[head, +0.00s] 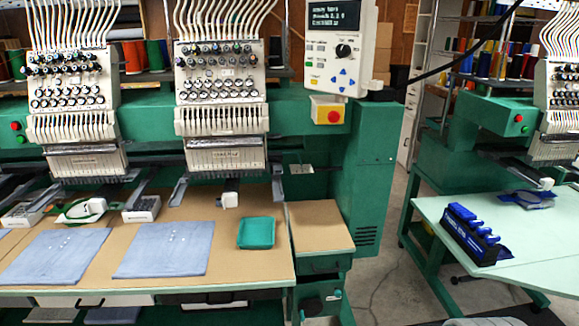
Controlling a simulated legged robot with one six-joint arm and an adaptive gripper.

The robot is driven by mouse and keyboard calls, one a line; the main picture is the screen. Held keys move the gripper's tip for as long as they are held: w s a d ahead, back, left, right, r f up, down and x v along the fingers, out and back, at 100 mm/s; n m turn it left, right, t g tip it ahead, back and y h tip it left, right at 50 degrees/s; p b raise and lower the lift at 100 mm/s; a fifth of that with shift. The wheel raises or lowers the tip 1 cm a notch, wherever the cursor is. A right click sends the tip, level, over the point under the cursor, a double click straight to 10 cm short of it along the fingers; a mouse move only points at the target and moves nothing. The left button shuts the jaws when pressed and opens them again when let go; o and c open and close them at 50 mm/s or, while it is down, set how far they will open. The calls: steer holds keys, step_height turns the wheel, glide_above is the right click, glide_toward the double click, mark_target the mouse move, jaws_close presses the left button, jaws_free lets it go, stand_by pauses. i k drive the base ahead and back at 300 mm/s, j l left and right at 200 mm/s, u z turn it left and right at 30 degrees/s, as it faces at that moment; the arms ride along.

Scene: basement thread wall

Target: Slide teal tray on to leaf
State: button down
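The teal tray (257,233) is a small, shallow rectangular tray. It sits flat on the right part of the tan worktop (232,275), near its right edge. A narrow tan panel that looks like the leaf (319,228) adjoins the worktop on the right, in front of the green machine column. A seam or edge runs between the two surfaces; I cannot tell whether their heights match. The tray is wholly on the worktop side and apart from the leaf. My gripper cannot be made out in the head view.
Two folded blue cloths (163,250) (56,256) lie left of the tray. Embroidery heads (222,85) overhang the back of the worktop. Small boxes (141,209) stand behind the cloths. A pale green table (500,235) with a dark blue rack (472,235) stands right, across open floor.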

mark_target(255, 233)
steer(key=i+j+u, duration=0.15)
steer(key=i+j, duration=0.6)
steer(key=i+j+u, duration=0.15)
steer(key=i+j, duration=0.45)
steer(key=i, duration=0.25)
